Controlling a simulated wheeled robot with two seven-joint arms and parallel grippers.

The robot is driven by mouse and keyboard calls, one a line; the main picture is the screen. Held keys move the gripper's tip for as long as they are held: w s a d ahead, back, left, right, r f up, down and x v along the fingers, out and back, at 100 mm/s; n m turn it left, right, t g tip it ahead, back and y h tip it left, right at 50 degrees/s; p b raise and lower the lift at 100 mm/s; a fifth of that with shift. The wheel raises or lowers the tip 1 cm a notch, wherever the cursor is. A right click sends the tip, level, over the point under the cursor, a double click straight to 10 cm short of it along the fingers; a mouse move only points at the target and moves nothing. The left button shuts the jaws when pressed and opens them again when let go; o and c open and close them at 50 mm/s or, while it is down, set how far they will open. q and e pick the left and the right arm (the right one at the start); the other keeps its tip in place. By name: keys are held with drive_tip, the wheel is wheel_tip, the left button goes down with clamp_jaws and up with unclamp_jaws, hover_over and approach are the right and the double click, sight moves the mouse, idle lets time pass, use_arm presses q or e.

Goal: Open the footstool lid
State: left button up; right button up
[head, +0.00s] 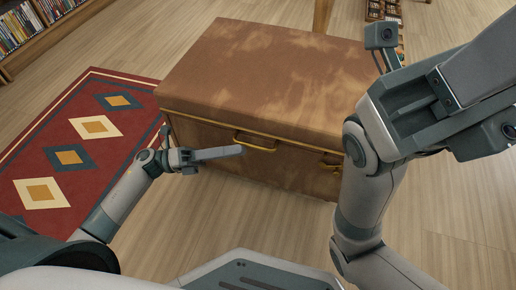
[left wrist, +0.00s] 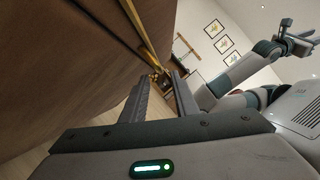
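The footstool (head: 285,160) is a large brown, worn leather box on the floor ahead. Its lid (head: 265,65) lies flat and shut, with a brass trim line below its edge. A brass handle (head: 255,142) sits on the front face under the trim. My left gripper (head: 238,151) is in front of that face, just below and left of the handle; contact cannot be told. In the left wrist view its two fingers (left wrist: 160,88) are apart, with the brown side and brass trim (left wrist: 140,35) beyond them. My right gripper (head: 425,105) is raised at the right; its fingers are unclear.
A red patterned rug (head: 60,185) lies left of the footstool. A shelf of DVDs (head: 15,30) stands at the far left, and another shelf (head: 384,10) shows at the back. Wooden floor (head: 450,215) is clear at the right.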

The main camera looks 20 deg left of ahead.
sight(258, 146)
use_arm(q)
drive_tip(key=b+x, duration=0.1)
drive_tip(key=x, duration=0.6)
drive_tip(key=shift+b, duration=0.3)
clamp_jaws()
